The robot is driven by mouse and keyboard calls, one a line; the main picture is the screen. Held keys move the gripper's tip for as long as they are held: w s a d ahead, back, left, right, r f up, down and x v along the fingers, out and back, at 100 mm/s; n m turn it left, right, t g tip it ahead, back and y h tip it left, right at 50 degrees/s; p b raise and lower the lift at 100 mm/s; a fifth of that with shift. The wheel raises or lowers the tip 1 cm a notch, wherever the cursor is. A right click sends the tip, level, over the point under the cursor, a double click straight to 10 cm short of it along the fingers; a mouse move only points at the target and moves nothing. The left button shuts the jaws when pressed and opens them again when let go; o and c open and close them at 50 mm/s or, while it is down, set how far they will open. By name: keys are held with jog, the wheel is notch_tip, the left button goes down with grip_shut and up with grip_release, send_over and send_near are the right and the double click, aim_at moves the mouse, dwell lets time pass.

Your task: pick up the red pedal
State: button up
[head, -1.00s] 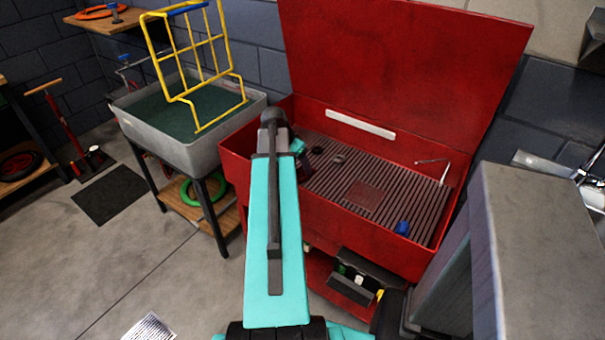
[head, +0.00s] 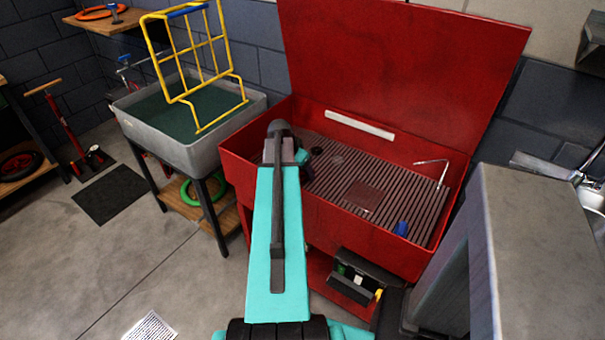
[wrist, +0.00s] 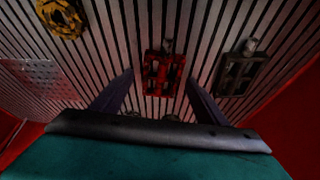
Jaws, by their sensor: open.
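The red pedal (wrist: 163,72) lies on the slatted grey floor of the red wash basin (head: 425,262), near the middle of the wrist view. My gripper (wrist: 160,77) is open, with one dark finger on each side of the pedal in that view. Nothing is held. How high the fingertips are above the slats I cannot tell. In the head view I cannot make out the red pedal; my arm covers part of the basin's left side.
A dark grey pedal (wrist: 240,68) lies right of the red one, close to the right finger. A yellow round part (wrist: 60,17) lies at upper left. A blue item (head: 402,228) stands at the basin's right front. Red basin walls surround the slats; the raised lid (head: 400,65) stands behind.

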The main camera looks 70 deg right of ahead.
aim_at(301, 174)
dwell(0.5)
jog(key=c, duration=1.2)
jog(key=shift+r, duration=0.1)
jog(key=shift+c, duration=0.2)
notch_tip(301, 174, up, 10)
jog(key=b, duration=0.1)
dwell(0.4)
